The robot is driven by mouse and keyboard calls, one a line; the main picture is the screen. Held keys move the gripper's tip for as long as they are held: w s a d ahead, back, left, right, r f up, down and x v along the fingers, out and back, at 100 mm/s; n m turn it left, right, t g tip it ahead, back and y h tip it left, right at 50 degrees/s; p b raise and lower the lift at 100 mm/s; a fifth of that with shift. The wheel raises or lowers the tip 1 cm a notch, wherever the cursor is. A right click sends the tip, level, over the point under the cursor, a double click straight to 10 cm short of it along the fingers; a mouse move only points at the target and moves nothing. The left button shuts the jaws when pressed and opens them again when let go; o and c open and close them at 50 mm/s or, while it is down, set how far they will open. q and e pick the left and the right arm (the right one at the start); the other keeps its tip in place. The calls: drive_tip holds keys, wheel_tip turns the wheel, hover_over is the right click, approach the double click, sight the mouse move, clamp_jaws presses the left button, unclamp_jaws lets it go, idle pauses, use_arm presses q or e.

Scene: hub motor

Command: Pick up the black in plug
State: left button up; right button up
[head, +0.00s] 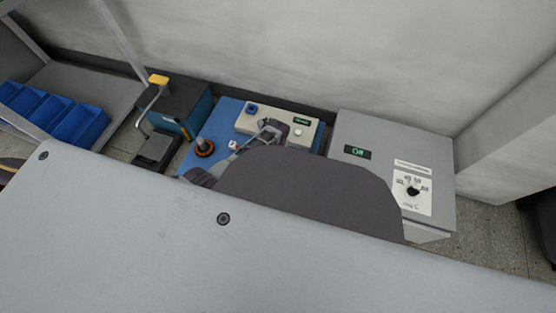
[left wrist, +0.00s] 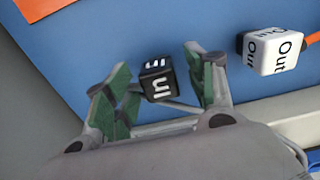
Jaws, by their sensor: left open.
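The black plug (left wrist: 157,80), a small cube with white "In" lettering, is over the blue surface in the left wrist view. My left gripper (left wrist: 158,84) is open, with its green-padded fingers on either side of the black plug. Whether a finger touches it I cannot tell. A white plug (left wrist: 272,52) marked "Out" lies to the right, outside the fingers, with an orange cable behind it. In the head view a small white block (head: 233,145) shows on the blue mat (head: 226,113); my arm covers much of that area, and I cannot make out the black plug there. My right gripper is not seen.
A beige box (head: 275,123) with a green display stands at the back of the mat. A grey cabinet (head: 385,155) with a dial is to its right. An orange-ringed part (head: 204,147) is on the mat's left. A dark press-like device (head: 160,145) and blue bins (head: 60,115) are farther left.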

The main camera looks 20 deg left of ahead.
sight(278, 157)
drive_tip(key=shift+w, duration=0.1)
use_arm(q)
drive_tip(key=shift+c, duration=0.8)
drive_tip(key=c, duration=1)
drive_tip(key=shift+c, duration=0.2)
drive_tip(key=shift+r, duration=0.25)
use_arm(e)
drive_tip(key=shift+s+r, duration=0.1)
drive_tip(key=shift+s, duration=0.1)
use_arm(q)
drive_tip(key=shift+r+p, duration=0.9)
drive_tip(key=shift+r, duration=0.1)
wheel_tip(278, 157, up, 6)
drive_tip(key=p, duration=0.3)
drive_tip(key=shift+p, duration=0.35)
drive_tip(key=shift+r+p, duration=0.45)
drive_tip(key=shift+r, duration=0.3)
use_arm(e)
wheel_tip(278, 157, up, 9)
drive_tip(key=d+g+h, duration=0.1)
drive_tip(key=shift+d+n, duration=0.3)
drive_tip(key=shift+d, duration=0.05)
use_arm(q)
drive_tip(key=shift+r, duration=0.15)
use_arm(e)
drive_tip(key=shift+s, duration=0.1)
